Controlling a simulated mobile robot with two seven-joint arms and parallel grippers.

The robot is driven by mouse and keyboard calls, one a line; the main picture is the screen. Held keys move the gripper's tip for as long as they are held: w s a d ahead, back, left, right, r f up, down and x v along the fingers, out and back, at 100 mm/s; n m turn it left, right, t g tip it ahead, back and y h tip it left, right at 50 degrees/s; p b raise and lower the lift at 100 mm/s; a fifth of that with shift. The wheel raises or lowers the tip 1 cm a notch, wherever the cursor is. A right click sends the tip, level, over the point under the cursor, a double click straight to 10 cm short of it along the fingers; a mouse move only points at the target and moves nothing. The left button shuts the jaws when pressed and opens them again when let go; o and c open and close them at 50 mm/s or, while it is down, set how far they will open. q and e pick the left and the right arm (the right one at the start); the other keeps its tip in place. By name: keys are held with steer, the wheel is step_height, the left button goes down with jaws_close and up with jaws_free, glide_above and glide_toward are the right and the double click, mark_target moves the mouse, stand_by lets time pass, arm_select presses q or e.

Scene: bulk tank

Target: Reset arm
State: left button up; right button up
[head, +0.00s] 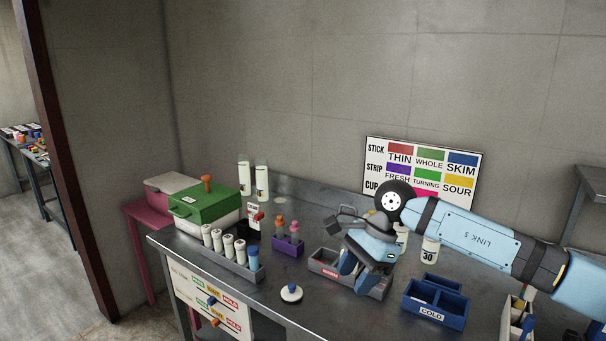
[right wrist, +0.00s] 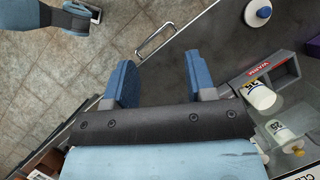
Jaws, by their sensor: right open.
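My right arm comes in from the right in the head view. Its blue-fingered right gripper (head: 361,275) hangs over the grey tray with a red label (head: 327,271), hiding part of it. In the right wrist view the two fingers of the right gripper (right wrist: 164,80) stand wide apart with nothing between them. The same grey tray (right wrist: 263,70) lies to the right of the fingers there. My left gripper does not show in the head view. A blue piece of my own body shows at the top left of the wrist view.
On the metal bench stand a green box (head: 206,208), a grey rack of white tubes (head: 241,266), a purple holder (head: 288,245), a blue COLD tray (head: 436,300) and a white disc with a blue knob (head: 291,293). A colour chart (head: 420,170) stands behind. White bottles (right wrist: 260,97) are near the grey tray.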

steer(key=s+a+f+m+t+y+b, duration=0.1)
steer(key=s+a+f+m+y+b, duration=0.4)
steer(key=s+a+m+y, duration=1)
steer(key=d+f+m+t+h+b, duration=0.1)
steer(key=d+f+m+t+h, duration=0.55)
steer(key=m, duration=0.85)
steer(key=d+f+m+t+h+b, duration=0.1)
steer(key=d+f+m+t+h, duration=0.3)
steer(key=d+f+m+t, duration=0.65)
steer(key=s+d+f+m+g+h+b, duration=0.1)
steer(key=s+d+f+m+g+h, duration=0.15)
steer(key=s+f+m, duration=0.5)
steer(key=s+d+f+m+g+h+b, duration=0.1)
steer(key=s+d+f+m+g+h, duration=0.15)
steer(key=s+f+m, duration=0.45)
arm_select(q)
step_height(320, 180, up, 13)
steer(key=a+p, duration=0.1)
steer(key=p, duration=2.3)
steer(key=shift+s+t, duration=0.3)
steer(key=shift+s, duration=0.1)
arm_select(e)
step_height(320, 180, up, 16)
steer(key=d+m+h, duration=0.1)
steer(key=d, duration=0.1)
steer(key=shift+s+d, duration=0.3)
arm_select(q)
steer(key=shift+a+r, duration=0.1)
arm_select(e)
steer(key=shift+r, duration=0.1)
